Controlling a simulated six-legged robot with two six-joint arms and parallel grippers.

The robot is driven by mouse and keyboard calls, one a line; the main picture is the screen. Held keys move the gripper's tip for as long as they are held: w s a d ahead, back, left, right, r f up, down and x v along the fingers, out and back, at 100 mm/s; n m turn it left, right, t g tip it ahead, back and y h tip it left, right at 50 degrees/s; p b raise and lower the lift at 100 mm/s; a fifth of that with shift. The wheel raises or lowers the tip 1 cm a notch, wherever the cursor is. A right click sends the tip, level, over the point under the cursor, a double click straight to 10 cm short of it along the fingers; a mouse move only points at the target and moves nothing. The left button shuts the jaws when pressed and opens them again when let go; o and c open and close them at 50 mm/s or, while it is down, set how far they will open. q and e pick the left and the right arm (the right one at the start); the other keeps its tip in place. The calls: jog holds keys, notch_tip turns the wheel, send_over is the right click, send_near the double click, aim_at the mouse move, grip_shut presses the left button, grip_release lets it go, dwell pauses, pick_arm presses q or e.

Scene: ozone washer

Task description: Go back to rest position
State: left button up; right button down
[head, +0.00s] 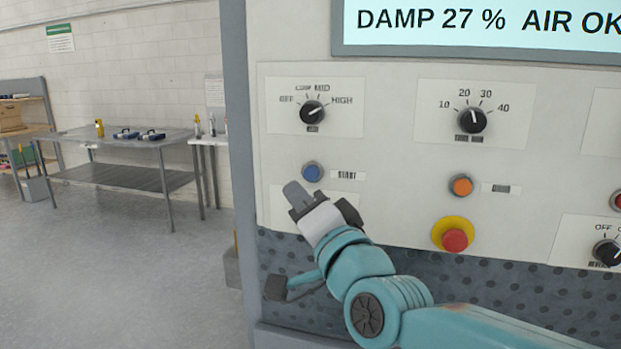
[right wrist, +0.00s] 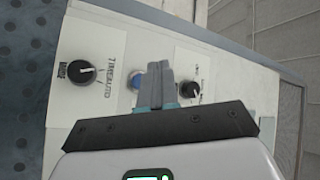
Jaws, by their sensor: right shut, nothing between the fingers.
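My right gripper (head: 297,194) is shut and empty, with its fingers together. In the head view it is in front of the lower left of the control panel (head: 400,185), just below and left of a blue button (head: 312,172). In the right wrist view the closed fingers (right wrist: 181,78) stand beside the blue button (right wrist: 138,80), between two black knobs. I cannot tell whether the fingertips touch the panel; the gripper partly covers a plate below the button. My left gripper is not in view.
The panel also bears a speed knob (head: 312,112), a numbered knob (head: 472,120), an orange button (head: 461,186) and a red stop button (head: 454,240). The display (head: 480,25) reads DAMP 27 %, AIR OK. A metal table (head: 120,140) stands far left; the floor before it is clear.

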dwell(0.5)
jog(key=w+d+f+n+g+h, duration=0.1)
jog(key=d+f+g+h, duration=0.2)
jog(key=f, duration=1.5)
jog(key=w+d+f+n+g+h, duration=0.15)
jog(key=f+g, duration=0.25)
jog(key=f, duration=1.5)
jog(key=s+d+f+g, duration=0.3)
jog(key=s+f, duration=0.3)
jog(key=f, duration=0.3)
jog(key=s+d+f+g, duration=0.2)
jog(key=s+f, duration=0.4)
jog(key=f, duration=0.2)
jog(key=s+d+f+n+g, duration=0.1)
jog(key=s+f+g, duration=0.2)
jog(key=s, duration=0.6)
jog(key=s+d+f+n+g, duration=0.1)
jog(key=s+f+g, duration=0.2)
jog(key=s+f, duration=0.4)
jog(key=shift+s+d+f, duration=0.15)
jog(key=shift+s+f, duration=0.1)
jog(key=shift+s, duration=0.75)
